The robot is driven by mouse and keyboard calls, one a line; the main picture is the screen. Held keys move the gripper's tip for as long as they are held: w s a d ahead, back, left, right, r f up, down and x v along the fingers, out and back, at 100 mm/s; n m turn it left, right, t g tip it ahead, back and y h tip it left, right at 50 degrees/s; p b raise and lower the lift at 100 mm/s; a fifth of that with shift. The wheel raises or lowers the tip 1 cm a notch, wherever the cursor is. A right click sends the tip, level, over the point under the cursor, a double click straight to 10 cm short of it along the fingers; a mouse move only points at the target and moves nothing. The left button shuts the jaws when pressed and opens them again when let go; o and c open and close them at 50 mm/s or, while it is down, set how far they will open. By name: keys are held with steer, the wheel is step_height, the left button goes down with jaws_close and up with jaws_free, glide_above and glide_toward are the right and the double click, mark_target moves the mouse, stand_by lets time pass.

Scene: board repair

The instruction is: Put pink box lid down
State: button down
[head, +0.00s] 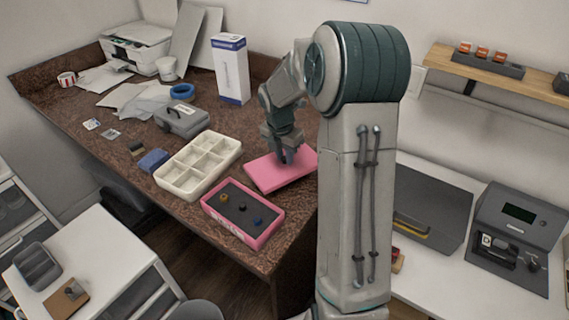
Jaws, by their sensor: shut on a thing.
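The pink box lid (268,175) is flat, close to or on the brown speckled counter; I cannot tell whether it touches. My gripper (287,158) points down over the lid's middle and is shut on it; the fingertips are partly hidden. The open pink box (262,240) stands in front of the lid, near the counter's front edge. Its dark inside holds a few small parts, one yellowish, one black and one blue.
A cream compartment tray (165,184) lies left of the lid. A grey case (181,121), blue tape roll (182,91) and tall white-blue carton (231,69) stand farther back. My arm hides the counter's right end. A white table with a grey machine (516,235) is at right.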

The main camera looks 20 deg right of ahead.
mark_target(284, 159)
steer(key=shift+f, duration=1.95)
steer(key=shift+f, duration=0.2)
steer(key=c, duration=1.3)
jaws_free()
steer(key=shift+r, duration=0.15)
step_height(284, 159, up, 11)
steer(key=a, duration=0.1)
steer(key=s+a+r+m, duration=0.1)
steer(key=s+a+m, duration=0.2)
steer(key=s+m, duration=0.5)
steer(key=s+a+r+m+t+y, duration=0.1)
steer(key=s+a+m, duration=0.2)
steer(key=s+m, duration=0.5)
steer(key=s+a+r+m+t, duration=0.1)
steer(key=s+a+m, duration=0.3)
steer(key=s+m, duration=0.4)
steer(key=shift+s+r+m, duration=0.2)
steer(key=shift+s+r, duration=0.1)
steer(key=shift+s, duration=0.2)
steer(key=shift+s+r+m, duration=0.2)
steer(key=shift+s+r, duration=0.05)
steer(key=shift+s, duration=0.2)
